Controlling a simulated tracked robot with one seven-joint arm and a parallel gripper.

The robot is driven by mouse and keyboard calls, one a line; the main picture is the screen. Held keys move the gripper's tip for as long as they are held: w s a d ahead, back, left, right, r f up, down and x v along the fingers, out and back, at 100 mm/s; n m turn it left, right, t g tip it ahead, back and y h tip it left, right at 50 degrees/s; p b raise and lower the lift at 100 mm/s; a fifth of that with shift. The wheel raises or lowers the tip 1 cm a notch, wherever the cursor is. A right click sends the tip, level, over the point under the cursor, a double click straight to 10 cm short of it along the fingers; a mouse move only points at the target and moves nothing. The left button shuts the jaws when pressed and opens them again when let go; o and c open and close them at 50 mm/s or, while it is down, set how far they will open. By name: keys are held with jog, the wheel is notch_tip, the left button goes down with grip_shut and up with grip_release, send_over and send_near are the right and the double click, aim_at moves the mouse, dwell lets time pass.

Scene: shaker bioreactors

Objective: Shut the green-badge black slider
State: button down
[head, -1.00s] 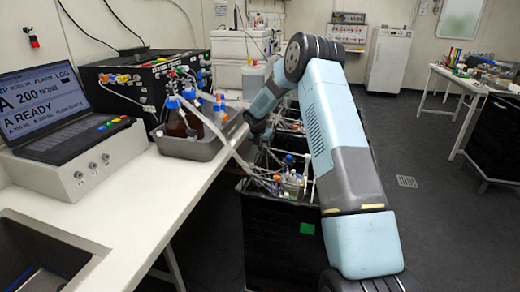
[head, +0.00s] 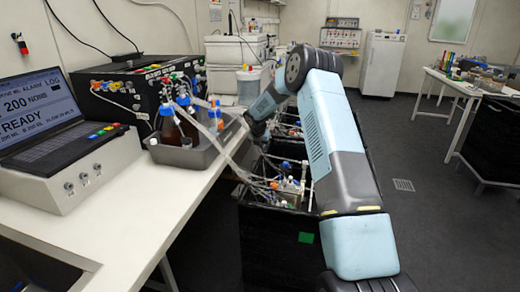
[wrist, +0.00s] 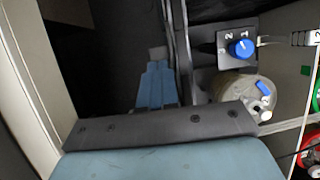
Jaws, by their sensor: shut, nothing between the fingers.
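The black slider (head: 270,240) with a green badge (head: 306,237) stands beside the bench's right edge in the head view. Its open top shows bottles, caps and tubes, and its front stands out into the aisle. My arm covers its right side. My gripper (head: 257,133) is beyond its front, low beside the bench edge, and mostly hidden by my arm and the tubes. In the wrist view my gripper (wrist: 158,55) is shut and empty over a dark area. A plate with a blue knob (wrist: 241,48) and a pale round vessel (wrist: 235,88) lie to its right.
A grey tray (head: 200,154) with brown bottles sits on the white bench (head: 140,205), near a laptop (head: 45,115). Tubes hang from there into the slider. More black units stand behind it. The floor (head: 430,225) to the right is clear.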

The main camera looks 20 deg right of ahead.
jog(key=shift+a+f, duration=0.1)
jog(key=shift+f, duration=0.05)
jog(key=s+a+r, duration=0.7)
jog(key=s+r, duration=0.2)
jog(key=s, duration=0.2)
jog(key=w+d+f, duration=0.4)
jog(key=w+f, duration=0.2)
jog(key=f, duration=0.2)
jog(key=shift+w+d+f, duration=0.15)
jog(key=shift+w+f, duration=0.2)
jog(key=shift+w, duration=0.05)
jog(key=shift+w, duration=0.1)
